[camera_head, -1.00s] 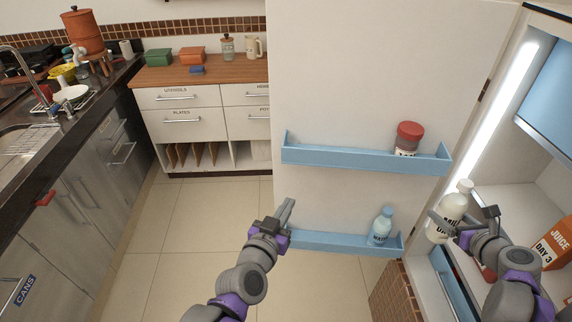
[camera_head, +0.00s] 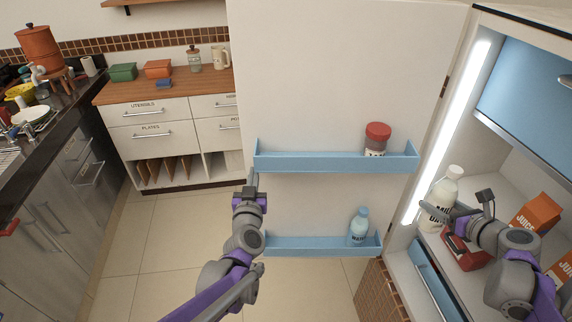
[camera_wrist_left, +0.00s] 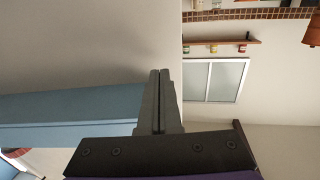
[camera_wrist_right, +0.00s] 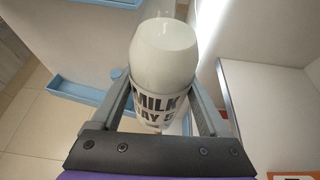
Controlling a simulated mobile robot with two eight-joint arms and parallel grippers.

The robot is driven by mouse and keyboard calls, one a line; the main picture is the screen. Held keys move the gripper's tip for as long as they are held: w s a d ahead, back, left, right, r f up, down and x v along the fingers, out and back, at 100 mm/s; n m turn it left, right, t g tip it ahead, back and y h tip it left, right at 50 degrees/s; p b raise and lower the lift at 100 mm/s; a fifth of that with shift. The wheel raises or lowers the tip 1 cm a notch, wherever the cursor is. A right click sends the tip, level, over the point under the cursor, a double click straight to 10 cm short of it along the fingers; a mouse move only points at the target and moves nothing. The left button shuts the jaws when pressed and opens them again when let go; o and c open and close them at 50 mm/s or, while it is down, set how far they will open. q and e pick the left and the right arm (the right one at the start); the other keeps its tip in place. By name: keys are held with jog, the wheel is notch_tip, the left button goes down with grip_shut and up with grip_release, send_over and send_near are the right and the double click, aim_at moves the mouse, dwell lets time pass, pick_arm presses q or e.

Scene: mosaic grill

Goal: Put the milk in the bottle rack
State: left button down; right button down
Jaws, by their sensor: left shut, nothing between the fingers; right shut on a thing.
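The white milk bottle (camera_head: 440,197) is upright in my right gripper (camera_head: 432,212), at the open fridge's left side. In the right wrist view the fingers close on both sides of the milk (camera_wrist_right: 166,60), whose label reads "MILK DAY 5". The door has two blue racks: an upper rack (camera_head: 330,163) holding a red-capped jar (camera_head: 377,139), and a lower rack (camera_head: 325,246) holding a water bottle (camera_head: 359,227). My left gripper (camera_head: 252,183) is shut and empty beside the left end of the door racks. Its closed fingers also show in the left wrist view (camera_wrist_left: 159,100).
Orange juice cartons (camera_head: 537,215) and a red container (camera_head: 462,250) are in the fridge. A blue drawer (camera_head: 433,283) is below. The lower rack has free room left of the water bottle. A counter (camera_head: 165,84) stands at the back left.

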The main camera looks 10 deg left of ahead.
pick_arm(q)
jog(key=shift+w+a, duration=0.2)
jog(key=shift+w, duration=1.3)
pick_arm(e)
jog(key=shift+w+r, duration=0.1)
jog(key=shift+r, duration=0.4)
